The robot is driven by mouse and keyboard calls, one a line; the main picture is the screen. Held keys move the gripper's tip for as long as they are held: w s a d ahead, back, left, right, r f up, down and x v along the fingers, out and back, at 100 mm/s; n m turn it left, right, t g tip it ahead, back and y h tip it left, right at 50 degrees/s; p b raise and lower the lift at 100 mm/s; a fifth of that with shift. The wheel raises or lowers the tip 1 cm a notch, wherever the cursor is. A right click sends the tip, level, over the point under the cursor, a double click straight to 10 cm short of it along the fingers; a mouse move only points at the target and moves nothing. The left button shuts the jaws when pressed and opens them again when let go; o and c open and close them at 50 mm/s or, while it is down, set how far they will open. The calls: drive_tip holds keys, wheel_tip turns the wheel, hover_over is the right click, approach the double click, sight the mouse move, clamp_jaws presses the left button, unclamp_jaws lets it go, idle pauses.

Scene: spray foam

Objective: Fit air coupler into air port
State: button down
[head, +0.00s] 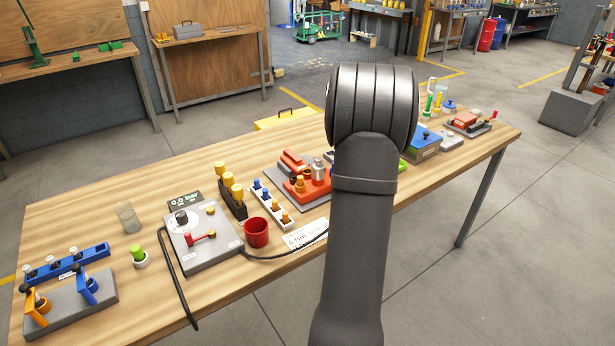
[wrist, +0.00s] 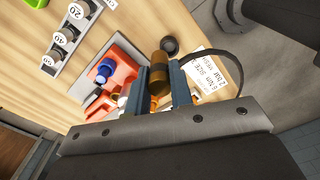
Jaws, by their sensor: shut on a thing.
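My gripper (wrist: 158,90) shows in the wrist view, shut on a brass-brown cylinder that looks like the air coupler (wrist: 159,72). In the head view my arm hides the gripper and what it holds. A red fixture (wrist: 122,70) with a blue cap lies just beyond the jaws, and some of it is hidden by them. It also shows in the head view as a red unit (head: 312,190) on a grey plate, left of my arm. I cannot tell which part is the air port. A black ring-shaped piece (wrist: 169,45) lies by the cylinder's far end.
A grey control box (head: 203,238) with a 0.0 bar display (head: 185,201) stands left, with a black hose (head: 285,256) running from it toward my arm. A red cup (head: 256,232), a card (head: 304,236) and a coloured rack (head: 271,206) stand nearby. The table's front edge is close.

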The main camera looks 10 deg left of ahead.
drive_tip(key=w+a, duration=0.2)
drive_tip(key=a, duration=0.1)
drive_tip(key=w+a+r, duration=0.1)
drive_tip(key=w+a, duration=0.1)
drive_tip(key=a, duration=0.2)
drive_tip(key=w+a, duration=0.3)
drive_tip(key=a, duration=0.1)
drive_tip(key=shift+a+r, duration=0.25)
drive_tip(key=shift+r, duration=0.05)
drive_tip(key=w+a+f, duration=0.1)
drive_tip(key=w+a, duration=0.2)
drive_tip(key=a, duration=0.1)
wheel_tip(320, 180, down, 10)
drive_tip(key=shift+a+f, duration=0.1)
drive_tip(key=shift+a, duration=0.05)
drive_tip(key=c, duration=1.3)
unclamp_jaws()
drive_tip(key=shift+f, duration=0.1)
wheel_tip(320, 180, up, 12)
drive_tip(key=shift+r, duration=0.2)
